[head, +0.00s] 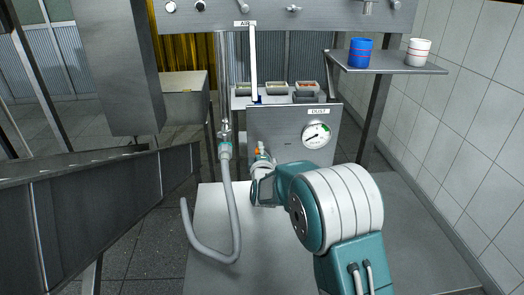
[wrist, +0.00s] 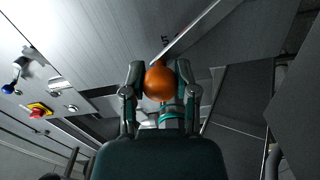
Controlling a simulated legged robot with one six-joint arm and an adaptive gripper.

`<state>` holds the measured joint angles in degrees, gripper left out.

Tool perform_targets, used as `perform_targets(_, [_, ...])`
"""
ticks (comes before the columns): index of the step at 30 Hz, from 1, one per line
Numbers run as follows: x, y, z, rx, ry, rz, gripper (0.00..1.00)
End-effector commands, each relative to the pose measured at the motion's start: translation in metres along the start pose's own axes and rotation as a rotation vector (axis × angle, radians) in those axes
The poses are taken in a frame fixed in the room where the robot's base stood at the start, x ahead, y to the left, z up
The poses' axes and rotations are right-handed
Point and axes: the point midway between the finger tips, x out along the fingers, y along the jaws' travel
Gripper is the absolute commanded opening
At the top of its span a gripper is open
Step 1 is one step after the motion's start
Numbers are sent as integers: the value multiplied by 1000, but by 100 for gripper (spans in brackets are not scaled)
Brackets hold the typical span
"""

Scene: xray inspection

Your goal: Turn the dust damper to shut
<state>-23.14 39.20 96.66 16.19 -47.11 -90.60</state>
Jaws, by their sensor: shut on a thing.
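The dust damper's orange knob (wrist: 160,83) sits between the two fingers of my gripper (wrist: 160,92) in the wrist view. My gripper is shut on it. In the head view, only a small orange part of the knob (head: 258,151) shows, in front of the grey DUST panel (head: 270,120). My gripper (head: 262,165) and arm hide most of the damper there, so I cannot tell its angle. A round dial gauge (head: 316,135) is on the panel, right of the knob, below the DUST label (head: 318,111).
A grey hose (head: 231,205) hangs left of my gripper and curls over the metal table (head: 215,270). A blue cup (head: 360,52) and a white cup (head: 418,52) stand on a shelf at the right. Small trays (head: 277,88) sit behind the panel. A conveyor-like metal side (head: 90,215) runs along the left.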

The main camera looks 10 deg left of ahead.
Motion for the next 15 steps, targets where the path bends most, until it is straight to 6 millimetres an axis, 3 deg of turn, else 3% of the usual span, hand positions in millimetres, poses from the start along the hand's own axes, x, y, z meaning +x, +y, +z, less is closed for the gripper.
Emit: perform_targets(15, [0,-5,-4,-29,4,-6,0])
